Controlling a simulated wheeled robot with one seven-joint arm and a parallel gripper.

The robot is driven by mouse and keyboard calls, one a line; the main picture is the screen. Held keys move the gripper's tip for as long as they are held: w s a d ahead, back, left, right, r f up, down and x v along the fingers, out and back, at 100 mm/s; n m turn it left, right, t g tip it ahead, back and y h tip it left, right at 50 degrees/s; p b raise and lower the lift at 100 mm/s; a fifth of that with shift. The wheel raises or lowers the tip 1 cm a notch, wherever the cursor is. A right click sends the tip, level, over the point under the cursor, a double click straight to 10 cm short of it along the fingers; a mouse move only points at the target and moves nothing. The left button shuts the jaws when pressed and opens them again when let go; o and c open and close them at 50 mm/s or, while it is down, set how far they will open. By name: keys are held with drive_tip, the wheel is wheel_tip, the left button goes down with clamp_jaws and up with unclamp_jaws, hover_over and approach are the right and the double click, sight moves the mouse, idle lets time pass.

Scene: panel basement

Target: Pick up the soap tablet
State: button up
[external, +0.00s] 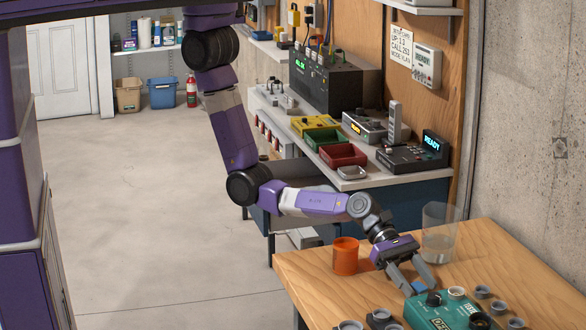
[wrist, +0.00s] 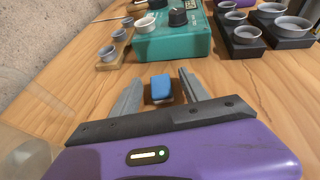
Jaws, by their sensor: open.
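The soap tablet (wrist: 161,88) looks like a small blue block with a paler underside, lying on the wooden table (wrist: 60,95). In the wrist view it sits between the two fingers of my gripper (wrist: 159,90), with gaps on both sides. The fingers are open and do not visibly touch it. In the external view my gripper (external: 415,284) points down at the table, and a bit of the blue tablet (external: 418,286) shows between the fingers. The rest of it is hidden there.
A teal box with knobs (external: 447,312) stands just beyond the tablet. Small grey cups (external: 483,291) stand around it. An orange cup (external: 345,256) and a clear glass (external: 440,232) stand close to my wrist.

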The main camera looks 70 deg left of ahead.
clamp_jaws()
